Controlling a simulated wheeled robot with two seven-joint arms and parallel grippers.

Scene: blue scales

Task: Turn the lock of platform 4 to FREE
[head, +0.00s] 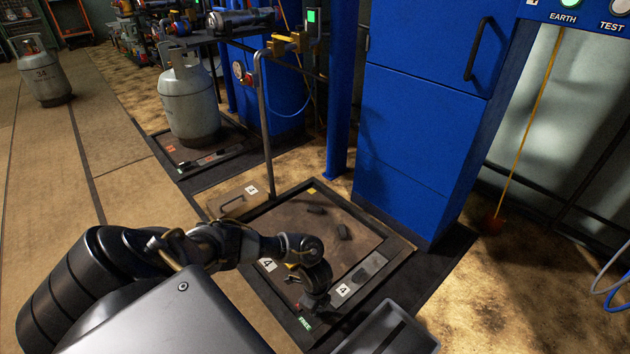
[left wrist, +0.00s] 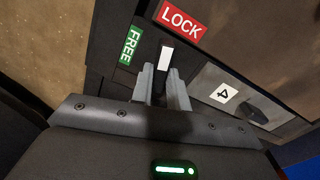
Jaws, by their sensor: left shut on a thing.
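Platform 4 (head: 285,215) is a dark square plate on the floor, marked with white "4" labels. At its front corner are a green FREE label (head: 304,323) and a small red label. In the left wrist view the red LOCK label (left wrist: 181,20) and green FREE label (left wrist: 131,45) lie beyond the fingers. The lock's dark lever with a white mark (left wrist: 166,58) stands between my left gripper's (left wrist: 162,85) fingers, which are shut on it. Its tip lies between the two labels, close under LOCK. In the head view my left gripper (head: 316,303) reaches down to this corner.
Two dark pieces (head: 343,231) lie on the platform. A blue cabinet (head: 425,120) stands behind it. A thin upright pipe (head: 265,130) rises at its back left edge. Gas cylinders (head: 188,105) stand further left. The floor left of the platform is clear.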

